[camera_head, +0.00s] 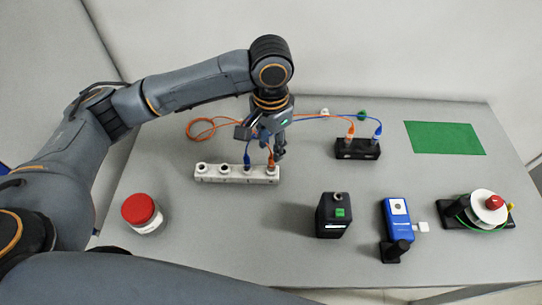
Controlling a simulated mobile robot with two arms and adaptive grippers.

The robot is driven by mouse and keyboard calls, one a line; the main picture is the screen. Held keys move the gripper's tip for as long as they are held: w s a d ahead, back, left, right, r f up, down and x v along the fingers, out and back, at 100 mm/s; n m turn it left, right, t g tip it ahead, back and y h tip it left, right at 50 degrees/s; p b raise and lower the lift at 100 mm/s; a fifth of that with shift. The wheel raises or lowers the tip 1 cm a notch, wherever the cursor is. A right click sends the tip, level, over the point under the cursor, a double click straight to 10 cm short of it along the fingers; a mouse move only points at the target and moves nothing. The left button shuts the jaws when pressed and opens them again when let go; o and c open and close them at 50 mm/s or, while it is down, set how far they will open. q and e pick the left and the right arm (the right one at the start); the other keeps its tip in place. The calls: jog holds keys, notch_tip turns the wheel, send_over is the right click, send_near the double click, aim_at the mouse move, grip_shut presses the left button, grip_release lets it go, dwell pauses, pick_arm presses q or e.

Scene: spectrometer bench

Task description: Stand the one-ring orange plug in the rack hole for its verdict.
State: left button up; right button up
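A white rack (208,176) with a row of holes lies left of the table's middle. A blue plug (247,160) and an orange plug (271,163) stand at its right part, with cables rising from them. My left gripper (268,150) is right above and behind these plugs, pointing down. Its fingers partly hide the orange plug, and I cannot tell whether they grip it. A black block (357,150) farther right holds another orange plug (350,131) and another blue plug (377,131). Rings on the plugs are too small to count. My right gripper is not in view.
A red button (138,208) on a white base stands at front left. A black device (333,215), a blue handheld device (397,222) and a reel (488,207) stand at front right. A green mat (445,138) at back right is bare. An orange cable (203,128) loops behind the rack.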

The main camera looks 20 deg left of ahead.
pick_arm(q)
notch_tip(320, 180, up, 6)
jog(key=shift+r+b, duration=0.2)
jog(key=shift+b, duration=0.15)
